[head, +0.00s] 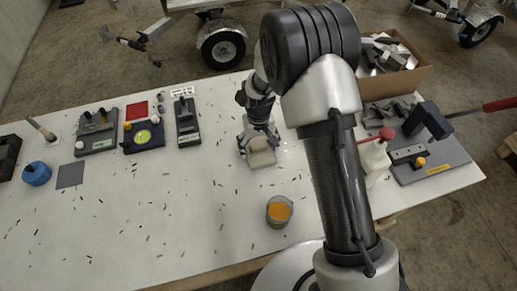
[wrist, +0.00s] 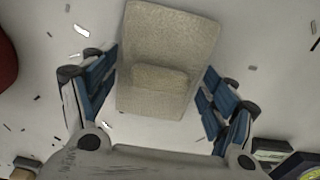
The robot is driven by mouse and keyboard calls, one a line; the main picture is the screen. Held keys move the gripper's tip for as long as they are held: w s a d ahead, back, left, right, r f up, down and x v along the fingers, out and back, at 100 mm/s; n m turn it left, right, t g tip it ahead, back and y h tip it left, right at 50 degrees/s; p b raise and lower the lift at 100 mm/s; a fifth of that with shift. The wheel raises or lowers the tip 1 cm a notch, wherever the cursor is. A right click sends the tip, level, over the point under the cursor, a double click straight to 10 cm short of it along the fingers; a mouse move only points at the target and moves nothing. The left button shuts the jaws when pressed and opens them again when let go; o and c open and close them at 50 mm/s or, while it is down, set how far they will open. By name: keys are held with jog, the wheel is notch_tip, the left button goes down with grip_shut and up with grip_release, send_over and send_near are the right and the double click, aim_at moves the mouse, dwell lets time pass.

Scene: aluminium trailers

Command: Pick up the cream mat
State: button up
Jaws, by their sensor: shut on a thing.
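The cream mat (head: 262,156) is at the middle of the white table, directly under my gripper (head: 259,138). In the wrist view the mat (wrist: 168,38) is a pale, textured rectangle, slightly tilted, with a raised cream block on its lower half. I cannot tell whether the mat is clear of the table.
An orange-filled cup (head: 279,210) stands in front of the mat. A blue pot (head: 36,173) and dark fixtures (head: 97,130) stand to the left. A white bottle with a red top (head: 375,158) and a grey fixture plate (head: 436,163) are at right. The left-front table is mostly clear, with scattered chips.

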jog(key=c, duration=0.5)
jog(key=shift+c, duration=0.2)
